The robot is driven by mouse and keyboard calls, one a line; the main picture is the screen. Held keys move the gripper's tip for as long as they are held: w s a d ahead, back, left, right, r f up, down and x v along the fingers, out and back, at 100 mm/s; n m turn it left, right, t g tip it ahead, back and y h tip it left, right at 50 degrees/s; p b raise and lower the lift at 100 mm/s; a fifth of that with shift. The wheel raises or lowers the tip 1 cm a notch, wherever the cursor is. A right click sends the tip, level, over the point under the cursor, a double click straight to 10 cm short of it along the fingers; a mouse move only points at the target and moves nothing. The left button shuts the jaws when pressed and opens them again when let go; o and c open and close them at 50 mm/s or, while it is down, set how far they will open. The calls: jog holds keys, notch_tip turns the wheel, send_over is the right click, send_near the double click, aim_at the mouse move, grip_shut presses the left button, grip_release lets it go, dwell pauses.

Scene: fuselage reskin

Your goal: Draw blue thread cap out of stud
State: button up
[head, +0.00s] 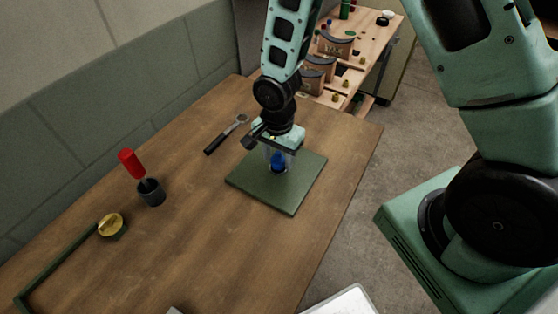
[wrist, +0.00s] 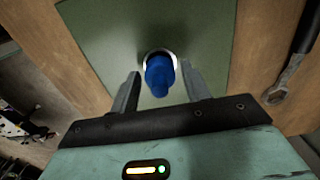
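The blue thread cap (wrist: 160,76) stands up between the two fingers of my gripper (wrist: 160,88) in the wrist view. A gap shows on each side of it, so the fingers are open around it and apart from it. A bright metal ring, seemingly part of the stud (wrist: 146,56), shows around the cap's base; the rest of the stud is hidden. In the head view my gripper (head: 278,160) points down over the green plate (head: 290,195), with the blue cap (head: 278,163) showing between its fingers.
A wrench (head: 226,134) lies beside the plate. A dark cup (head: 151,192), a red-handled tool (head: 131,163) and a yellow-topped round item (head: 112,226) are on the left of the wooden table (head: 215,220). A cluttered wooden bench (head: 375,45) stands behind.

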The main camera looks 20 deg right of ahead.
aim_at(278, 153)
jog(key=c, duration=0.6)
jog(key=shift+r+p, duration=0.95)
jog(key=shift+r, duration=0.3)
jog(key=shift+r+p, duration=1)
jog(key=shift+r, duration=0.4)
